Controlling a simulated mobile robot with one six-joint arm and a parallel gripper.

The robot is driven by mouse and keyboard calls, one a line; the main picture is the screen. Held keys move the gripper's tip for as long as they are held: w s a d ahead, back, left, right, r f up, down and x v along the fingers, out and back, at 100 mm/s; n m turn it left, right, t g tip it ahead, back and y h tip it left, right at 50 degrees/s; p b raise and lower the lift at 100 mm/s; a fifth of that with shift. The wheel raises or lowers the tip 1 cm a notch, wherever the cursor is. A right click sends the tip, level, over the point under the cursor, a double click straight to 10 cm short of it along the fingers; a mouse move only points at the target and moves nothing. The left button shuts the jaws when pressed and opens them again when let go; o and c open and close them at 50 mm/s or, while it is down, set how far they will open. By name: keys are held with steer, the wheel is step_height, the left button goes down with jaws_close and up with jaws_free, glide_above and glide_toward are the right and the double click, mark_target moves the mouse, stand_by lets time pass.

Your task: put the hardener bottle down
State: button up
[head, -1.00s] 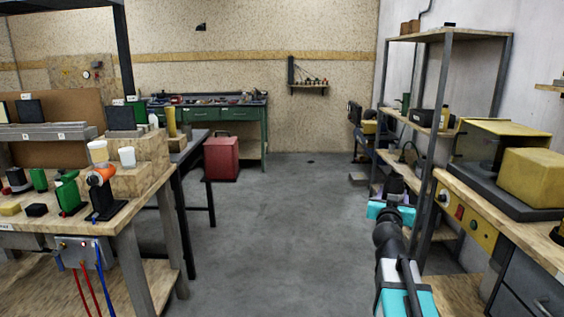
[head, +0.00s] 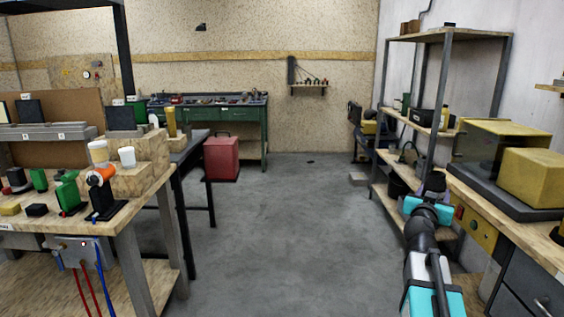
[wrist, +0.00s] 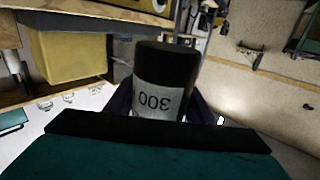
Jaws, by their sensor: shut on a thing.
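The bottle, a dark cylinder with a white label reading "300" (wrist: 158,98), stands in the middle of the wrist view, its label upside down there. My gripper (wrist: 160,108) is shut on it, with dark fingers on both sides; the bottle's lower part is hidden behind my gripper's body. In the head view my gripper (head: 430,199) is at the lower right, in front of the shelf rack and beside the right-hand bench. A dark top at the gripper's end seems to be the bottle (head: 435,181); little of it shows.
The right-hand bench (head: 481,190) carries a yellow block (head: 533,176). The metal shelf rack (head: 497,75) stands behind, with a yellow bottle (head: 444,119) on its middle shelf. A cluttered bench (head: 128,220) is at left. The floor (head: 290,235) between is clear.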

steer(key=s+d+r+m+g+h, duration=0.1)
steer(key=s+d, duration=0.2)
steer(key=d, duration=0.3)
steer(key=shift+d+r+h, duration=0.2)
steer(key=shift+d+h, duration=0.1)
steer(key=shift+d, duration=0.05)
steer(key=shift+w+d+f, duration=0.1)
